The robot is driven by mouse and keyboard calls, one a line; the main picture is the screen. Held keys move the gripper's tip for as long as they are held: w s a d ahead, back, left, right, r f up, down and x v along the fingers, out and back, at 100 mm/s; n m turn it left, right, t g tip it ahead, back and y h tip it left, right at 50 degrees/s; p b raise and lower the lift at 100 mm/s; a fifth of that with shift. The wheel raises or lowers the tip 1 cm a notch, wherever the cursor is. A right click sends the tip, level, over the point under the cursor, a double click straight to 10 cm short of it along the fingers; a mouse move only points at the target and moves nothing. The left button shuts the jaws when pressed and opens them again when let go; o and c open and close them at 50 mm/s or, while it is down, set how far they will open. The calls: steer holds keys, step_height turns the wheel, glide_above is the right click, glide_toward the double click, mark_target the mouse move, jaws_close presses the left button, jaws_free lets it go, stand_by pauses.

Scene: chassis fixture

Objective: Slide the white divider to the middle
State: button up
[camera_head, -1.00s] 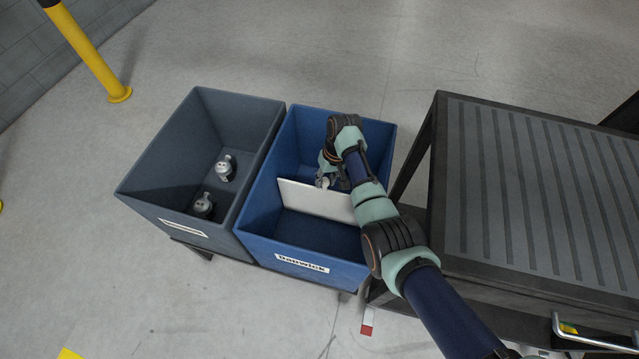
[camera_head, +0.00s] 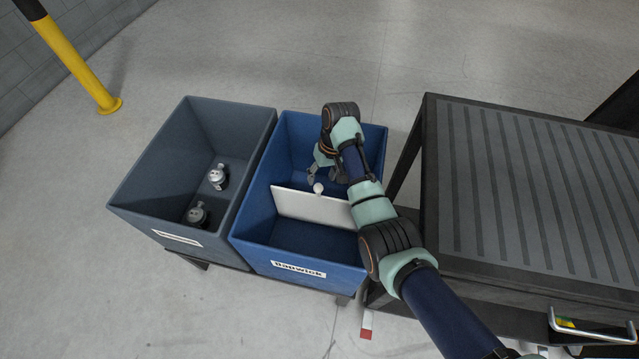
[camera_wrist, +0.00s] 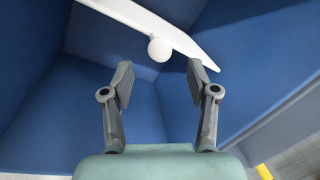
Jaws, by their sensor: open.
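The white divider (camera_head: 310,206) stands upright across the blue bin (camera_head: 272,263), around the middle of its length, with room on both sides. A round white knob (camera_head: 318,187) sits on its side facing my gripper. In the wrist view the divider (camera_wrist: 140,22) crosses the top, and the knob (camera_wrist: 159,50) shows ahead of the fingertips. My gripper (camera_head: 325,174) is inside the bin on the far side of the divider. In the wrist view my gripper (camera_wrist: 160,82) is open and empty, its two fingers apart with the knob beyond them.
A grey bin (camera_head: 150,215) with two metal parts (camera_head: 217,177) stands left of the blue bin. A dark ribbed-top cart (camera_head: 530,190) stands close on the right. A yellow post (camera_head: 75,60) is at the upper left. The blue bin's walls surround my gripper.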

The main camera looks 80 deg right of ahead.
step_height(320, 180, up, 7)
steer(key=s, duration=0.1)
steer(key=shift+d+f, duration=0.2)
steer(key=shift+d, duration=0.15)
